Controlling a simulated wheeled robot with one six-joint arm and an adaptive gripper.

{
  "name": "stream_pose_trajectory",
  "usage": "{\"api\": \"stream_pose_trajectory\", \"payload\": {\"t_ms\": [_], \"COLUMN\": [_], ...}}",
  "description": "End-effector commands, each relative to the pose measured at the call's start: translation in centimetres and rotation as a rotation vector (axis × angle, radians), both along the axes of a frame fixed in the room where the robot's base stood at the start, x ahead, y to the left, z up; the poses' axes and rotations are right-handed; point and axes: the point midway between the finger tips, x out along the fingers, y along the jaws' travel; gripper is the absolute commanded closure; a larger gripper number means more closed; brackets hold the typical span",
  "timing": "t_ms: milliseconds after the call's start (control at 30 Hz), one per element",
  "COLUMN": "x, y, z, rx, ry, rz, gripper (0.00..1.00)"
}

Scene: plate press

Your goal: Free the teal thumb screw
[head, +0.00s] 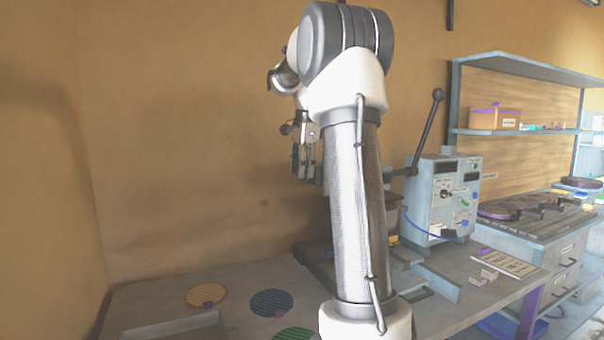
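I cannot make out the teal thumb screw in the head view; my own arm covers the middle of the picture and much of the press. My gripper (303,172) hangs fingers-down, left of my arm, in front of the tan wall. It is small and partly edge-on, so I cannot tell whether its fingers are open or shut or hold anything. The press (392,205) stands behind my arm, mostly hidden. Its long dark lever (427,130) with a ball end rises up and to the right.
A light blue control box (440,195) with knobs stands right of my arm. An orange disc (206,295), a blue disc (271,303) and a green disc (292,334) lie on the grey bench (160,292). A label card (505,262) lies at right. Shelves (520,130) stand farther right.

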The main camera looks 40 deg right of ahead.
Motion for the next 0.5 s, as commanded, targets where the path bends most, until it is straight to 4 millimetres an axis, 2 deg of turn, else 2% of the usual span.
{"api": "stream_pose_trajectory", "payload": {"t_ms": [167, 433, 467, 500], "x": [0.2, 0.3, 0.3, 0.3], "y": [0.0, -0.1, -0.1, -0.1], "z": [-1.4, -1.6, -1.6, -1.6], "rx": [0.0, -0.001, -0.001, -0.001], "ry": [0.0, -0.002, -0.002, -0.002], "rz": [0.001, 0.001, 0.001, 0.001], "gripper": [0.69, 0.69, 0.71, 0.78]}}
